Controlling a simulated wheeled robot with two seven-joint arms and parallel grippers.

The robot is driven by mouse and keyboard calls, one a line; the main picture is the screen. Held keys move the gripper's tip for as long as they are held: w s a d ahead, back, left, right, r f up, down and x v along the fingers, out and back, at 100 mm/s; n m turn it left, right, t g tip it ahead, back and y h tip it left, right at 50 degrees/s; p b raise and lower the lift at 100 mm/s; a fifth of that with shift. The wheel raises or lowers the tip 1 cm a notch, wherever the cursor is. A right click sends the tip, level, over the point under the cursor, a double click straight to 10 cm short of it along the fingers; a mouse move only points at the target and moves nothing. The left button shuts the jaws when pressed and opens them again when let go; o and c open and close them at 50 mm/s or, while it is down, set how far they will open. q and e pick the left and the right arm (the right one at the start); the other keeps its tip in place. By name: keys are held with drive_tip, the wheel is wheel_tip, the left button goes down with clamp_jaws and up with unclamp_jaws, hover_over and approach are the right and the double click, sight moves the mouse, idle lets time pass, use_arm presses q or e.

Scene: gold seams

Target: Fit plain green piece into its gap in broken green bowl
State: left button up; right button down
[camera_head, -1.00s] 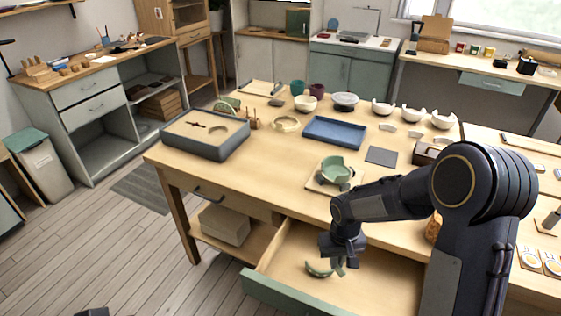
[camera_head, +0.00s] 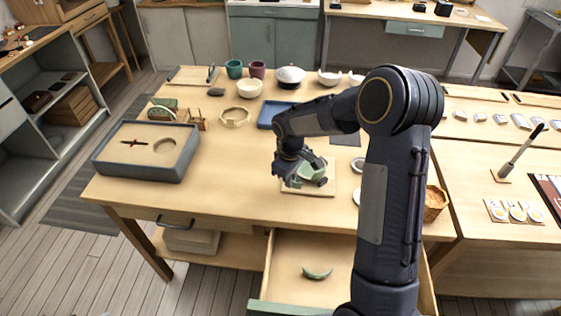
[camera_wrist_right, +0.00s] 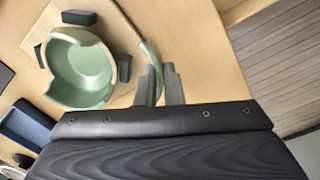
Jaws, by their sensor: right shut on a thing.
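The broken green bowl (camera_head: 313,167) sits on a light board (camera_head: 325,188) on the table, with dark blocks around it. In the right wrist view the bowl (camera_wrist_right: 85,72) shows pale broken edges and an uneven rim. My right gripper (camera_head: 292,182) is beside the bowl, on its left in the head view. In the wrist view my right gripper (camera_wrist_right: 163,85) is shut on a curved green piece (camera_wrist_right: 152,62). That piece is apart from the bowl in the picture, past a dark block; its height cannot be told. My left gripper is not in view.
Another curved green piece (camera_head: 317,273) lies in the open drawer (camera_head: 300,250). A grey box (camera_head: 140,175), a pale bowl (camera_head: 250,88), a ring-shaped piece (camera_head: 235,117) and a blue tray (camera_head: 268,115) stand on the table. A basket (camera_head: 436,203) is at right. The front-left tabletop is clear.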

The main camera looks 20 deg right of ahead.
sight(301, 176)
drive_tip(key=shift+w, duration=0.3)
drive_tip(key=shift+d+r, duration=0.1)
drive_tip(key=shift+d, duration=0.45)
drive_tip(key=shift+w+d+p, duration=0.3)
drive_tip(key=shift+w+d, duration=0.15)
drive_tip(key=shift+d, duration=0.1)
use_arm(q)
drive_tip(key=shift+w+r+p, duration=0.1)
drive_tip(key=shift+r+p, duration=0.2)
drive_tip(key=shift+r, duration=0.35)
use_arm(e)
drive_tip(key=shift+w+d+f, duration=0.1)
drive_tip(key=shift+w+d, duration=0.3)
drive_tip(key=shift+d, duration=0.35)
drive_tip(key=shift+w+d+f, duration=0.1)
drive_tip(key=shift+w+d, duration=0.3)
drive_tip(key=shift+d, duration=0.35)
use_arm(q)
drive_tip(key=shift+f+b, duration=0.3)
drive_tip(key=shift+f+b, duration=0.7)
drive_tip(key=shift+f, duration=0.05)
use_arm(e)
drive_tip(key=shift+f, duration=0.6)
idle(1.7)
drive_tip(key=c, duration=1)
unclamp_jaws()
